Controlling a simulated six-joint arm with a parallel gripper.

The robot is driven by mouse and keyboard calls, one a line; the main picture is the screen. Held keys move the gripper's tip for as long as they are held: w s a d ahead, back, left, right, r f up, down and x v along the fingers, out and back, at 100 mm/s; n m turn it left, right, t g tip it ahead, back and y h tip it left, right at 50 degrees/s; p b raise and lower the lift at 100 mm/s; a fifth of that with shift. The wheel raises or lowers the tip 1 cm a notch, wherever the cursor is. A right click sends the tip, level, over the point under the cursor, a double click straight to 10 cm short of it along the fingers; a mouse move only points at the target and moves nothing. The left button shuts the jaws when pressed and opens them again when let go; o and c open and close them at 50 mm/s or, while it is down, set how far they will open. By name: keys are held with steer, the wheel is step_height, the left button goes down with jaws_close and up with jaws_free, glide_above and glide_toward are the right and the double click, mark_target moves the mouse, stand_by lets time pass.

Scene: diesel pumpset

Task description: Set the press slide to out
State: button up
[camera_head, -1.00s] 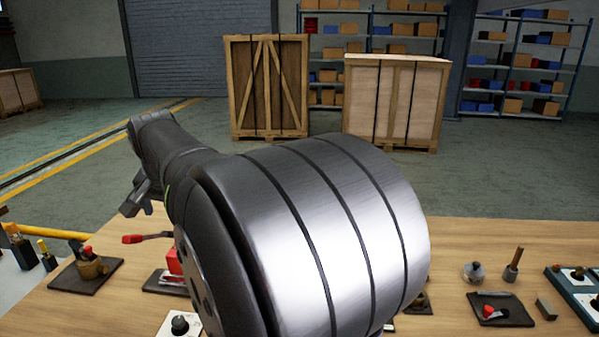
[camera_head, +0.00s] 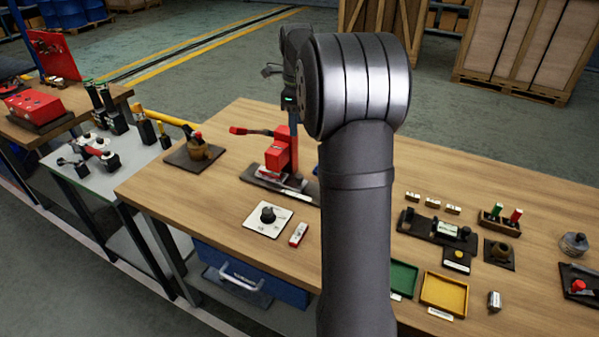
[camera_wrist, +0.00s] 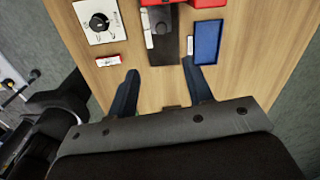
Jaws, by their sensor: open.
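The red press (camera_head: 281,152) stands on a dark base (camera_head: 262,181) on the wooden workbench, left of my arm in the head view. In the wrist view only part of the red press (camera_wrist: 207,3) shows at the top edge. A long dark plate (camera_wrist: 163,52) runs from it toward my gripper; I cannot tell how far the slide itself sits in or out. My gripper (camera_wrist: 162,90) is open and empty, its dark fingers apart above bare wood, just short of the plate's near end. In the head view my arm hides part of the press area.
A white dial plate (camera_head: 266,221) and a small red-and-white block (camera_head: 298,234) lie near the press. A blue tray (camera_wrist: 207,43) is right of the dark plate.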

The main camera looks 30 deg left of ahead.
steer(key=f+m, duration=0.1)
glide_toward(299, 176)
steer(key=shift+m, duration=0.3)
step_height(299, 176, down, 8)
steer(key=shift+w+f, duration=0.15)
steer(key=shift+f, duration=0.1)
steer(key=shift+c, duration=0.5)
